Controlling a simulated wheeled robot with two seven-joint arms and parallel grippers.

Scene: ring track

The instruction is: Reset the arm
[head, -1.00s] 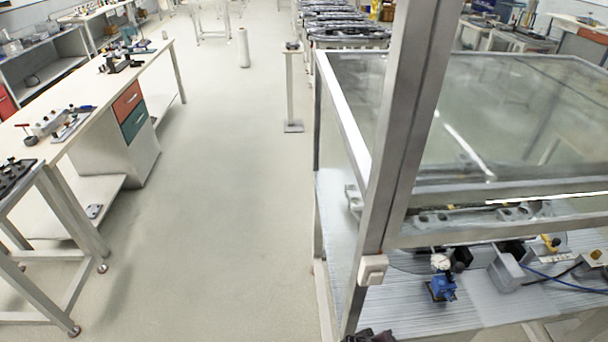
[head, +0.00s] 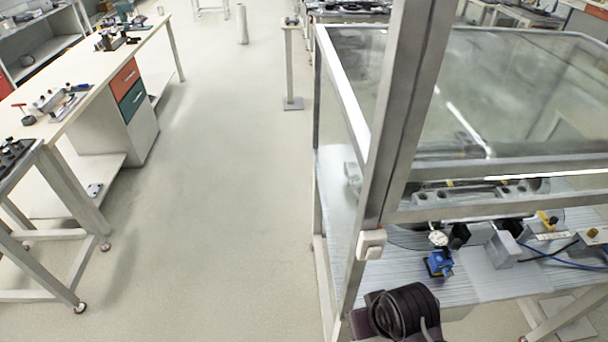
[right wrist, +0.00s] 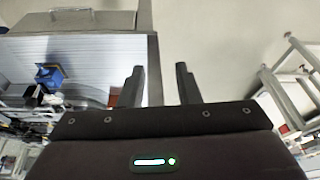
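My right gripper (right wrist: 159,72) shows in the right wrist view with its two dark fingers apart and nothing between them. Floor and the edge of a worktop lie beyond the fingertips. A dark rounded part of my own arm (head: 405,310) shows at the bottom of the head view, near the front corner of the glazed bench; its fingers cannot be seen there. My left gripper is in neither view.
A metal-framed glazed bench (head: 345,85) fills the right side. A blue device (head: 439,263) stands on its worktop, also visible in the right wrist view (right wrist: 50,75). A long table (head: 85,90) stands at left. The floor between (head: 225,170) is clear.

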